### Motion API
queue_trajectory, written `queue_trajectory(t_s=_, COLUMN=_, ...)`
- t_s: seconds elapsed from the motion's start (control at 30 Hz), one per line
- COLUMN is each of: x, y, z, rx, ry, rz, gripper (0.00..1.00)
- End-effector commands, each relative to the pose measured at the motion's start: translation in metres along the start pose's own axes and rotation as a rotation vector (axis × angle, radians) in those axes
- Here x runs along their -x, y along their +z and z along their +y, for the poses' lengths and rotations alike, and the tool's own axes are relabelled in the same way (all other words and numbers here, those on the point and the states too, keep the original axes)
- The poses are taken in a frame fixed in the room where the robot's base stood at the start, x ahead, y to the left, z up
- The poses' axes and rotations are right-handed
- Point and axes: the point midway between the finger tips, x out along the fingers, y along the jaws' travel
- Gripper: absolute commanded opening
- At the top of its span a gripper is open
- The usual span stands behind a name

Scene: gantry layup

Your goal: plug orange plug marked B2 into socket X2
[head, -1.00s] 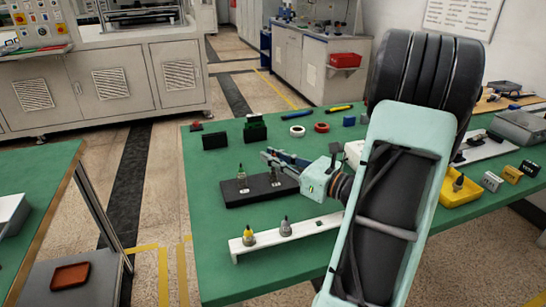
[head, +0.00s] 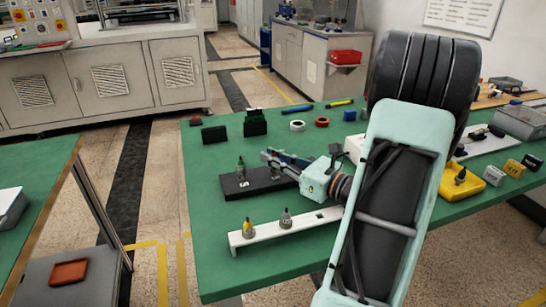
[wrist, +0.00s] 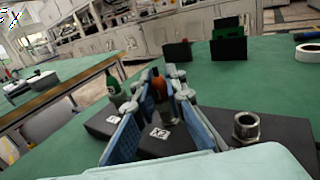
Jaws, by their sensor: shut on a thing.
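My gripper (wrist: 160,80) is shut on an orange plug (wrist: 159,90) with a grey lower body, held upright between the blue fingers. The plug is over the black socket block (wrist: 98,124), just behind a white label reading X2 (wrist: 158,132). Its lower end is partly hidden, so I cannot tell whether it is seated; its B2 mark is not legible. In the head view my gripper (head: 270,158) reaches left over the block (head: 232,194), and its fingers largely hide the plug. A green plug (wrist: 113,86) stands at the left of the block, and an empty metal socket (wrist: 246,128) is at its right.
A white rail (head: 270,233) in front of the block holds a yellow plug (head: 248,226) and a grey one (head: 286,217). Dark and green blocks (head: 255,124) and rings stand behind. A yellow tray (head: 462,186) lies to the right.

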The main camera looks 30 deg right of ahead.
Motion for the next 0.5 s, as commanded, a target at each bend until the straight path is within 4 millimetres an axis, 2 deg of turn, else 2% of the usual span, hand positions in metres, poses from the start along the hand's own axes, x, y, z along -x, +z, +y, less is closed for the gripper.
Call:
queue_trajectory(t_s=0.23, x=0.0004, y=-0.0041, z=0.0009, rx=-0.006, ry=0.000, rz=0.005, gripper=0.00)
queue_trajectory(t_s=0.27, x=0.0005, y=-0.0042, z=0.0010, rx=-0.006, ry=0.000, rz=0.005, gripper=0.14)
queue_trajectory(t_s=0.3, x=0.0005, y=-0.0043, z=0.0011, rx=-0.007, ry=0.000, rz=0.005, gripper=0.19)
queue_trajectory(t_s=0.4, x=0.0005, y=-0.0046, z=0.0012, rx=-0.008, ry=0.000, rz=0.005, gripper=0.30)
queue_trajectory(t_s=0.5, x=0.0006, y=-0.0049, z=0.0013, rx=-0.009, ry=0.000, rz=0.005, gripper=0.32)
